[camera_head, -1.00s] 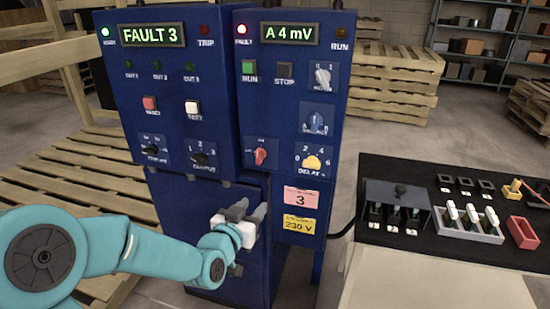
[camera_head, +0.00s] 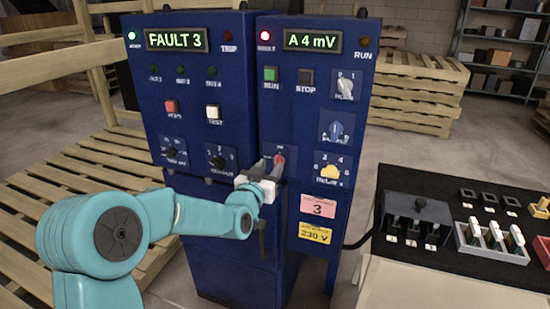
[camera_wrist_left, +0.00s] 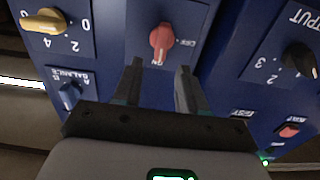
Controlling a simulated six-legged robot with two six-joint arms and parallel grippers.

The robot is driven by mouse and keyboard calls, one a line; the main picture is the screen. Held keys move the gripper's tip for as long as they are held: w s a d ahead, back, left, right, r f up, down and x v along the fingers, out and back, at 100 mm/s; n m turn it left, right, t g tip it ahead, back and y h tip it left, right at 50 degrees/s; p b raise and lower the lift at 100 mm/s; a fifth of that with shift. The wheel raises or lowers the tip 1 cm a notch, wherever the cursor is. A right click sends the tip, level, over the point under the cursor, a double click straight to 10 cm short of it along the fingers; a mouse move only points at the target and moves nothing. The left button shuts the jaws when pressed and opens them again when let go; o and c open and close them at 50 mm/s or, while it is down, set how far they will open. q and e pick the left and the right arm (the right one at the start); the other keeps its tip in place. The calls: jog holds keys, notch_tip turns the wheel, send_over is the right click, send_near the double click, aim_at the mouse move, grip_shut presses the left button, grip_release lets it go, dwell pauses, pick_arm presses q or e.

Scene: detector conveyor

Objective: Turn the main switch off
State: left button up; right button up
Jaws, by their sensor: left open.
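A red rotary knob (camera_head: 280,160) sits on a plate low on the right-hand blue cabinet; I take it for the main switch. In the left wrist view the knob (camera_wrist_left: 161,40) appears upside down, with its narrow end toward a small label that looks like ON. My left gripper (camera_head: 266,167) is just in front of and slightly left of the knob, partly covering its plate. In the wrist view the fingers of my left gripper (camera_wrist_left: 159,67) are apart and empty, with the knob beyond the gap between their tips. My right gripper is not in view.
A yellow delay knob (camera_head: 330,172), a blue knob (camera_head: 336,130) and a black output knob (camera_head: 218,161) are close by on the panels. A black bench top (camera_head: 440,262) with parts stands at right. Wooden pallets (camera_head: 80,190) lie left of the cabinet.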

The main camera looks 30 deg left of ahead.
aim_at(276, 160)
pick_arm(q)
jog(key=x, duration=0.4)
jog(key=shift+w+p, duration=0.2)
jog(key=shift+p, duration=0.1)
